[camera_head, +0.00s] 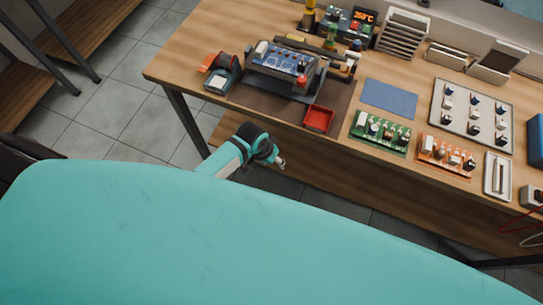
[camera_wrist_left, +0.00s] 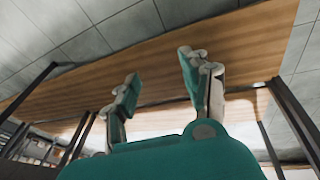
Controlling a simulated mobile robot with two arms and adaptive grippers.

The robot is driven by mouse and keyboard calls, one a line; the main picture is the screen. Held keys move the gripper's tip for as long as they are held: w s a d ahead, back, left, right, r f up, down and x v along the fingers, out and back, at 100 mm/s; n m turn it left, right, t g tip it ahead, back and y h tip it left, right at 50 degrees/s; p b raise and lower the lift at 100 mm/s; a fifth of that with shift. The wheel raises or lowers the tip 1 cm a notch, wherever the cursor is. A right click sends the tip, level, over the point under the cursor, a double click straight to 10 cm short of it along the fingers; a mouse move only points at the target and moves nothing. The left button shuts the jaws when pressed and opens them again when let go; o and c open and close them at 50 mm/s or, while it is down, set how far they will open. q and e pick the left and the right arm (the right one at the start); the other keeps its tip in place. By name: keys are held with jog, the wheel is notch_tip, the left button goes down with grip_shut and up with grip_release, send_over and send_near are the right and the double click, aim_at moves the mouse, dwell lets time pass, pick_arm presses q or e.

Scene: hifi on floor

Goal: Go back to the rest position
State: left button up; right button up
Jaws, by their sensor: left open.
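My left gripper (camera_head: 279,162) hangs in front of the workbench, below the front edge of its top, apart from everything in the head view. In the left wrist view my left gripper (camera_wrist_left: 160,85) has its two fingers well apart with nothing between them. Behind the fingers, that view shows wooden boards and grey floor tiles. My right gripper is not in view.
The wooden workbench (camera_head: 200,40) holds a board in a holder (camera_head: 285,60), a red tray (camera_head: 319,119), a green circuit board (camera_head: 380,132), an orange one (camera_head: 447,155) and a parts tray (camera_head: 472,113). Tiled floor (camera_head: 110,120) is clear at left.

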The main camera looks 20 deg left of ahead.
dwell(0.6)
pick_arm(q)
jog(key=s+a+f+y, duration=0.1)
jog(key=s+a+f, duration=0.2)
jog(key=s+f, duration=0.4)
jog(key=s+a+f, duration=0.3)
jog(key=s+f, duration=0.3)
jog(key=f, duration=0.2)
jog(key=s+a+f, duration=0.2)
jog(key=s+f, duration=0.2)
jog(key=s, duration=0.6)
jog(key=s+a+f+g+y, duration=0.1)
jog(key=s+f, duration=0.3)
jog(key=s, duration=0.7)
jog(key=shift+a+f+m, duration=0.15)
jog(key=shift+a+m, duration=0.25)
